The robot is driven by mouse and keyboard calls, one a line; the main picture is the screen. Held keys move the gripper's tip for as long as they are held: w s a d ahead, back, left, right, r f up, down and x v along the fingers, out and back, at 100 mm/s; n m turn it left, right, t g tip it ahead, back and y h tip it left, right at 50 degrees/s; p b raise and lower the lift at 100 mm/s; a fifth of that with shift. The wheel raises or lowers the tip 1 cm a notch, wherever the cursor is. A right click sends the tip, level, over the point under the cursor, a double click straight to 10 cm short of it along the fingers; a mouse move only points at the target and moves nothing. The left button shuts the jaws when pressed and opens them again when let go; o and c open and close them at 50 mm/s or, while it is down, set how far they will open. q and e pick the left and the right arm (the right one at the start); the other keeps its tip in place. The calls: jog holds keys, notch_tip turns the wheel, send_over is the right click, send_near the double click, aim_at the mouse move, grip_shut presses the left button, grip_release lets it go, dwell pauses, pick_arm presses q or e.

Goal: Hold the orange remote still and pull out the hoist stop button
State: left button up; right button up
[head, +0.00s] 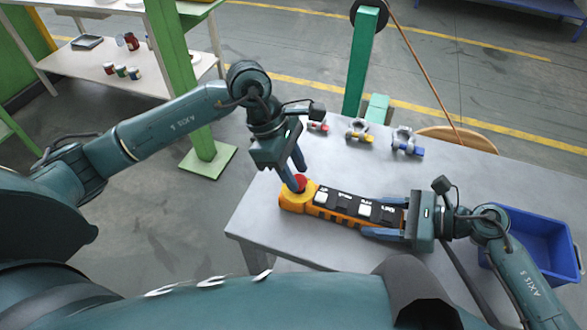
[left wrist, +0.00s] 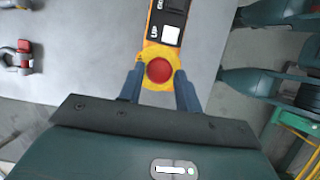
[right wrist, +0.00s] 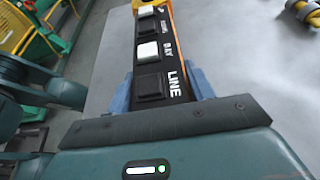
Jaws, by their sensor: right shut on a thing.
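The orange remote (head: 338,205) lies on the grey table, with a black face of black and white keys. Its red stop button (head: 299,182) sits on the yellow left end; the button also shows in the left wrist view (left wrist: 159,70). My left gripper (head: 295,180) points down at that end, open, with one finger on each side of the button. My right gripper (head: 388,216) is shut across the remote's right end, near the LINE label in the right wrist view (right wrist: 172,88). The remote's right tip is hidden by this gripper.
Several shackles with coloured pins, one of them blue (head: 406,142), lie along the table's far edge. A blue bin (head: 535,240) stands at the right. A green post (head: 185,80) and a shelf with small cans (head: 120,71) stand at the left. The table (head: 262,222) is clear around the remote.

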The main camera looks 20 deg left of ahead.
pick_arm(q)
jog(key=o, duration=0.4)
jog(key=v, duration=1.2)
pick_arm(e)
jog(key=o, duration=1.4)
jog(key=shift+d, duration=0.15)
